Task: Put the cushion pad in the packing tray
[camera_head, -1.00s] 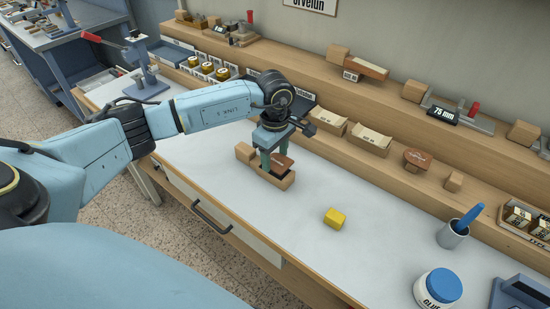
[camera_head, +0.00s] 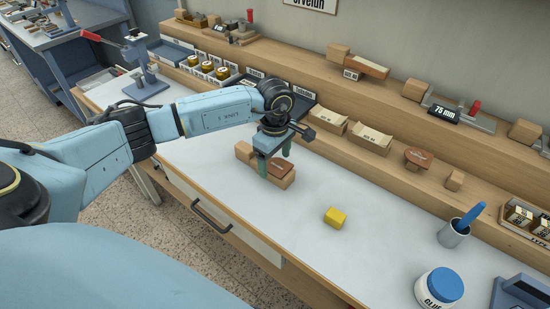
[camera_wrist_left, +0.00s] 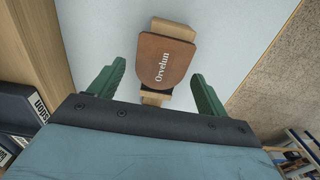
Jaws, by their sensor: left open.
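A brown pad with one rounded end and the word Orvelun lies on a wooden block piece (camera_head: 244,152) on the white bench top; I take this pad (camera_head: 284,167) as the cushion pad, though nothing on it says so. It also shows in the left wrist view (camera_wrist_left: 160,62). My left gripper (camera_head: 275,162) is open, its green fingers on either side of the pad with gaps, seen in the left wrist view (camera_wrist_left: 158,85). A dark labelled tray (camera_head: 310,108), probably the packing tray, stands behind the arm, partly hidden. My right gripper is not in view.
A yellow block (camera_head: 335,217) lies on the bench to the right. A glue jar (camera_head: 437,290) and a cup with a blue tool (camera_head: 453,234) stand farther right. Cream packets (camera_head: 371,139) and a brown-topped wooden piece (camera_head: 418,159) line the shelf.

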